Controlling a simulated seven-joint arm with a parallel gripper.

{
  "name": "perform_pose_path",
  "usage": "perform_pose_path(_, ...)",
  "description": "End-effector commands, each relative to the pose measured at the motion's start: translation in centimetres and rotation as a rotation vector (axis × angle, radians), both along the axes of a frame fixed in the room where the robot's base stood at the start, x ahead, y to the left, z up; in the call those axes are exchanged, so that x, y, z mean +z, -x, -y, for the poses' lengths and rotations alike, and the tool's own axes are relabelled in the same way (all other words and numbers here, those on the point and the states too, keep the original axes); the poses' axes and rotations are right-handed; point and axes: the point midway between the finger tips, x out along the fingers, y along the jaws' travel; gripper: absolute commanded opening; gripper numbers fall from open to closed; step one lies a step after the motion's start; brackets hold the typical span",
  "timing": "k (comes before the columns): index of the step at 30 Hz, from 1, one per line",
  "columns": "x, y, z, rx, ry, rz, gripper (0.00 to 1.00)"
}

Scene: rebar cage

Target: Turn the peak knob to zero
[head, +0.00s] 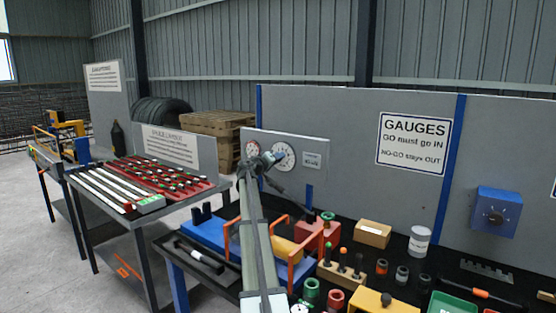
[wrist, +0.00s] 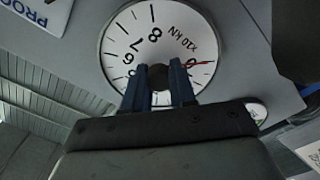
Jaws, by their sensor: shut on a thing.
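The gauge dial (head: 284,156) is a white round face on a grey panel (head: 313,146), and my gripper (head: 274,158) reaches it from the left front. In the wrist view, the dial (wrist: 130,42) fills the upper middle, with black numerals and kN x10 lettering, seen tilted. The dark round peak knob (wrist: 159,76) is at its centre, between the two blue fingers of my gripper (wrist: 160,80), which is shut on it. A thin red needle (wrist: 205,63) points right towards the rim, beside a partly hidden numeral. The fingers and gripper body hide the dial's lower part.
A smaller dial (head: 253,149) and a label plate (head: 312,160) flank the gauge. Below stand orange-barred frames (head: 284,240) and a red block (head: 317,232). Several plugs and rings crowd the bench to the right. A table with red trays (head: 160,176) is at left.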

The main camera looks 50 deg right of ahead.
Motion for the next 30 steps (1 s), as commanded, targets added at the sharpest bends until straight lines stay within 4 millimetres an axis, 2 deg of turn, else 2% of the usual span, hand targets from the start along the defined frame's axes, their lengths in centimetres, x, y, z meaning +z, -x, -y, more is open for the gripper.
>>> perform_pose_path(18,-0.15,-0.09,-0.02,0.0,0.0,-0.538,0.0)
perform_pose_path(30,-0.2,-0.09,-0.02,0.0,0.0,-0.709,0.0)
